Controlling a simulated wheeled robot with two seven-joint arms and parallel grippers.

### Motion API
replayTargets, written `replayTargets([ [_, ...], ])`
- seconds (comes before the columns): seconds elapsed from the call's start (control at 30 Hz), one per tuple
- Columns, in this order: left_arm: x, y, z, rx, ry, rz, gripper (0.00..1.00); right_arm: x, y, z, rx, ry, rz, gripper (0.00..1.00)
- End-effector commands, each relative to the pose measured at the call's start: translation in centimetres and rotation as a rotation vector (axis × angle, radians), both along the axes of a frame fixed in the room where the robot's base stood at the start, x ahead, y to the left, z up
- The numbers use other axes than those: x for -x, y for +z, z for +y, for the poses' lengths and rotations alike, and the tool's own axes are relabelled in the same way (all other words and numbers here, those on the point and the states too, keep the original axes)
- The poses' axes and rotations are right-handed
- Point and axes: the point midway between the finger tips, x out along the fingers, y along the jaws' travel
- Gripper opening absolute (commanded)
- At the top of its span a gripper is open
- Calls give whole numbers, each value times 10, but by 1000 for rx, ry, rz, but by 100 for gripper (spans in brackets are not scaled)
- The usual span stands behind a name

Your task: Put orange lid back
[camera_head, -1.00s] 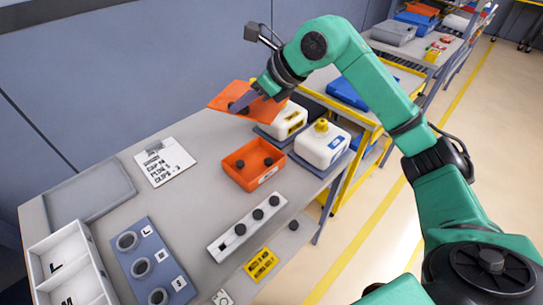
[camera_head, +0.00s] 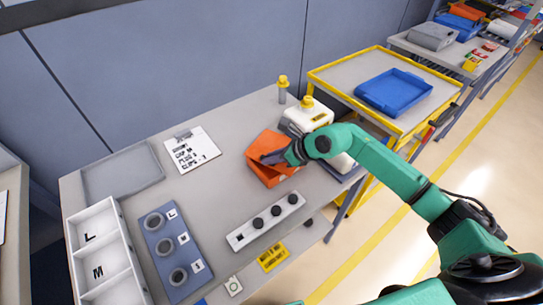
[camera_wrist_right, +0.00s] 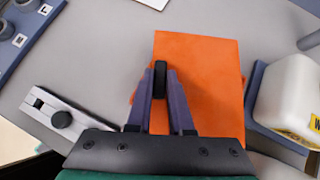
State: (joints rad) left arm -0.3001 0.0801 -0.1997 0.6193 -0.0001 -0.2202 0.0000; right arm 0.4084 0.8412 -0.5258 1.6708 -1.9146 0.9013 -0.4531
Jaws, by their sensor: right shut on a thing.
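The orange lid (camera_head: 267,141) is a flat orange plate with a black knob. My right gripper (camera_head: 272,157) is shut on this knob; in the right wrist view the fingers (camera_wrist_right: 160,85) pinch it, and the lid (camera_wrist_right: 205,75) spreads below them. The open-topped orange box (camera_head: 266,179) stands on the table right under the lid, which covers most of it. Whether the lid touches the rim, and the inside of the box, cannot be told. My left gripper is not in view.
White jugs (camera_head: 308,116) stand close on the right, partly behind my arm. A white strip with black knobs (camera_head: 243,236) lies in front. A labelled white card (camera_head: 190,150) lies to the left. Bare tabletop (camera_head: 215,195) lies between them.

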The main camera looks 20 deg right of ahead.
Motion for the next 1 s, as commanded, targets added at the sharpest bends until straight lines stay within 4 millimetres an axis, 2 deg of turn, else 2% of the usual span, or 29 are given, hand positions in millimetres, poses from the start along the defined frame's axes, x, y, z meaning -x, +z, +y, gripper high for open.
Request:
replayTargets([
  [0.47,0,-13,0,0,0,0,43,0,-11,0,-1,0,-1,0],
  [0.5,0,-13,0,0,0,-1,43,0,-11,0,-1,0,1,31],
  [0.53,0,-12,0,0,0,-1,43,0,-11,0,-1,0,1,42],
  [0.57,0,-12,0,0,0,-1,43,0,-11,0,-1,0,1,49],
  [0.87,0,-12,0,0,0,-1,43,0,-10,0,-1,0,1,49],
  [1.0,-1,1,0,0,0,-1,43,0,2,0,-1,0,1,49],
])
